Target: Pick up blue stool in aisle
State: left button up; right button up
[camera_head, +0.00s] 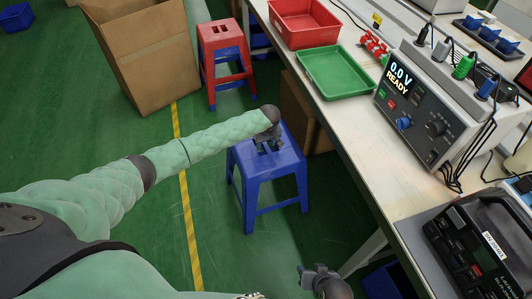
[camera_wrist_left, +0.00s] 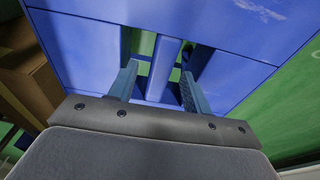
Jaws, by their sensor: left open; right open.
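The blue stool (camera_head: 262,170) stands upright on the green floor beside the workbench. My left gripper (camera_head: 268,142) is at its seat, reaching down from above, and hides part of the seat. In the left wrist view the stool seat (camera_wrist_left: 95,48) fills most of the picture, with slots in its middle. My left gripper (camera_wrist_left: 158,82) is open there, one finger on each side of the blue bar between the slots. How deep the fingertips sit is hard to tell. My right gripper (camera_head: 312,277) is open and empty, low near the bottom edge, away from the stool.
A red and blue stool (camera_head: 222,60) and an open cardboard box (camera_head: 150,60) stand behind. The workbench (camera_head: 365,140) on the right holds a red tray (camera_head: 303,22), a green tray (camera_head: 336,72) and a power unit (camera_head: 415,105). A brown box stands under the bench. The floor left of the stool is free.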

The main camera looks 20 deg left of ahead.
pick_arm(q)
jog(key=shift+w+a+f, duration=0.1)
jog(key=shift+f, duration=0.8)
jog(key=shift+w+a+f, duration=0.1)
jog(key=shift+f, duration=0.75)
grip_shut()
jog(key=shift+r, duration=0.15)
